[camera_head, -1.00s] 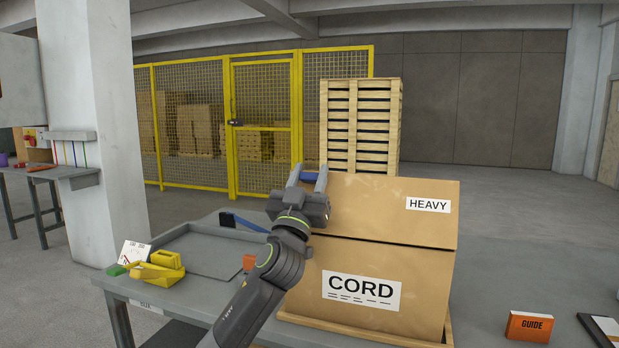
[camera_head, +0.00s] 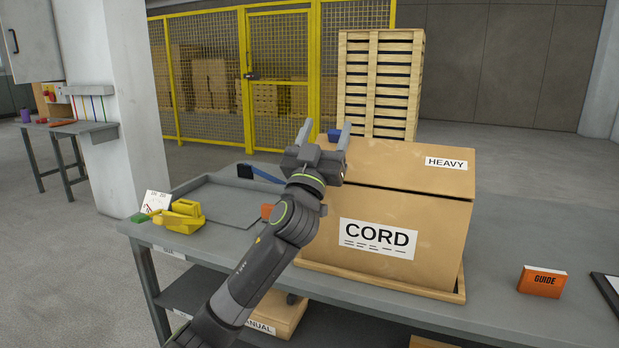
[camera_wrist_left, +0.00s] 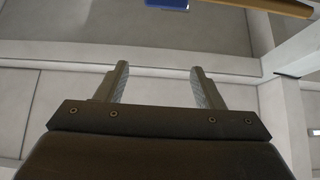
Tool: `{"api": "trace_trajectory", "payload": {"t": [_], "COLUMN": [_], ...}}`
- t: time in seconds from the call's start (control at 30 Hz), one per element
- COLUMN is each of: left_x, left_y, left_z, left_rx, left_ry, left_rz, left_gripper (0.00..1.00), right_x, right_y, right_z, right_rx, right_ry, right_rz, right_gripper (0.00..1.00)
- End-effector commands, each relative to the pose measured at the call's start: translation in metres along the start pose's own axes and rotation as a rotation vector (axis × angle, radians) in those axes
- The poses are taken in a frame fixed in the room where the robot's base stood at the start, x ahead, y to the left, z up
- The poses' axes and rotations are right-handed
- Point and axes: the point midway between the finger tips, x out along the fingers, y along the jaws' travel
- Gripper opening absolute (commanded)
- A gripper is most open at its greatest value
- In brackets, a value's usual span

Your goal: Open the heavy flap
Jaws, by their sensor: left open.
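A cardboard box (camera_head: 440,222) marked CORD stands on the table. Its top flap (camera_head: 390,163), labelled HEAVY, slopes back from the front top edge; its far side is hidden. A small blue piece (camera_head: 335,134) shows at the flap's far left, close to my left gripper's right fingertip. In the left wrist view the blue piece (camera_wrist_left: 168,4) and a brown edge (camera_wrist_left: 270,7) lie beyond the fingertips, not between them. My left gripper (camera_head: 324,134) is open and empty, fingers pointing up, at the flap's left end. My right gripper is not in view.
The box stands in a shallow wooden tray (camera_head: 375,284) on the grey table (camera_head: 500,262). A grey tray (camera_head: 205,208), a yellow dispenser (camera_head: 182,216) and an orange block (camera_head: 267,211) are to the left. The orange GUIDE box (camera_head: 542,282) is to the right, with clear table between.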

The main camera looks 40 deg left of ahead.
Motion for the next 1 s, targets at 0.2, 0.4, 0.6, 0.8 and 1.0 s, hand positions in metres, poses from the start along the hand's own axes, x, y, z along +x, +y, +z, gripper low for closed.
{"api": "trace_trajectory", "payload": {"t": [0.2,0.4,0.6,0.8,1.0], "left_x": [-0.053,-0.101,-0.136,-0.151,-0.153], "left_y": [0.0,-0.001,0.0,0.0,0.0], "left_z": [0.003,0.002,0.002,0.0,0.0], "left_rx": [0.001,0.0,-0.001,0.001,0.001], "left_ry": [-0.003,-0.003,-0.003,0.0,0.001], "left_rz": [0.001,0.0,0.0,0.0,0.0], "left_gripper": [0.62,0.62,0.62,0.62,0.62], "right_x": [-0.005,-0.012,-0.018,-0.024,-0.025], "right_y": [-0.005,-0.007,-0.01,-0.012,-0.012], "right_z": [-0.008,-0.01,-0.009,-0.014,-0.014], "right_rx": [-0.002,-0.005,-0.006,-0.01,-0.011], "right_ry": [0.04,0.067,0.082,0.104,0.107], "right_rz": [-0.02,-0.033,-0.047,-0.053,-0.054], "right_gripper": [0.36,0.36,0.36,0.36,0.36]}}
